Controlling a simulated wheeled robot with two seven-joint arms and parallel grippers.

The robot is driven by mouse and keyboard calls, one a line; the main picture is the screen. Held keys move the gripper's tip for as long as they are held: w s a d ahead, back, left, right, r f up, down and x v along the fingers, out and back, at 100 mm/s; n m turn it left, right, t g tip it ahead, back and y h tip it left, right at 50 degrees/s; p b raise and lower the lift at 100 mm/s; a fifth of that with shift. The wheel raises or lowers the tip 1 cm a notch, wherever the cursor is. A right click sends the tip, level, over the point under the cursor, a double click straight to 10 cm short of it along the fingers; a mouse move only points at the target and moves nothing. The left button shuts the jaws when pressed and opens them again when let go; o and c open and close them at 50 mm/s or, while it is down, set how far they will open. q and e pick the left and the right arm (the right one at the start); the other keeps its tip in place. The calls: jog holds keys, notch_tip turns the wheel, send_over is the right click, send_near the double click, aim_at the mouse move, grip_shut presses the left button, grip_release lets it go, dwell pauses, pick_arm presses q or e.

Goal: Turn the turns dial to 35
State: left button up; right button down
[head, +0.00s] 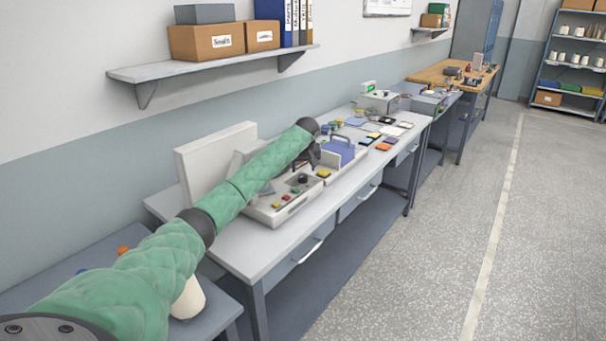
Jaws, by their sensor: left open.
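A light grey machine (268,217) with a sloped control panel sits on the long workbench. A small black knob (303,178), which looks like the dial, stands on its panel; its scale and setting are too small to read. Red, yellow and green buttons lie along the front of the panel. My left arm, in a green padded sleeve, reaches across the machine from the lower left and hides part of it. My left gripper (312,156) is open, just above and beyond the knob, apart from it as far as I can tell. My right gripper is out of view.
A blue tray or block (338,153) stands just beyond the machine. Several coloured small pieces lie further along the bench (245,253). A wall shelf (210,63) with boxes and binders hangs above. The floor on the right is clear.

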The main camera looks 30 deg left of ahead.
aim_at(303, 176)
pick_arm(q)
jog(key=shift+p+x, duration=0.7)
jog(key=shift+x, duration=1.9)
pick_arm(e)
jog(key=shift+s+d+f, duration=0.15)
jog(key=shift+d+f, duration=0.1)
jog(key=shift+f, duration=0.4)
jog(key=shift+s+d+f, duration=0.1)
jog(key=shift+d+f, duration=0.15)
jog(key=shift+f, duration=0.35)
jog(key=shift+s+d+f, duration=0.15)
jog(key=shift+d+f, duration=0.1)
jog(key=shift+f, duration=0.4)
pick_arm(q)
jog(key=c, duration=1)
